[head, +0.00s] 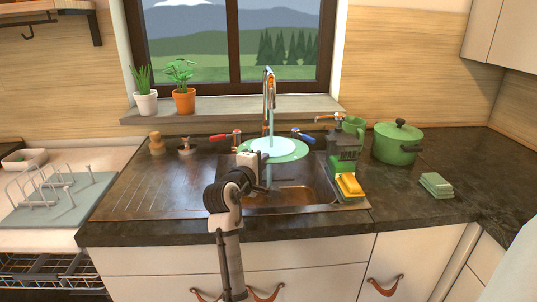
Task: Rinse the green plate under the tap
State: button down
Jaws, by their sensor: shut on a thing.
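The green plate (298,153) is held over the sink (290,203), roughly level, with its green rim showing around a pale middle. The tap (270,95) stands behind it, and a pale blue stream of water (270,130) falls from the tap onto the plate's middle. My gripper (263,166) is shut on the near left edge of the plate. My wrist hides part of the sink, and the fingertips are hard to make out.
A yellow and green sponge (349,185) and a soap dispenser (345,145) stand right of the sink. A dish rack (72,215) is at left. The drainboard (165,190) is clear in front.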

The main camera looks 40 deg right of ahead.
jog(key=shift+s+d+r, duration=0.15)
jog(key=shift+d, duration=0.1)
jog(key=s+a+p, duration=0.2)
jog(key=s+a, duration=0.1)
jog(key=s, duration=0.3)
jog(key=shift+s, duration=0.4)
jog(key=shift+w+a, duration=0.1)
jog(key=shift+w, duration=0.05)
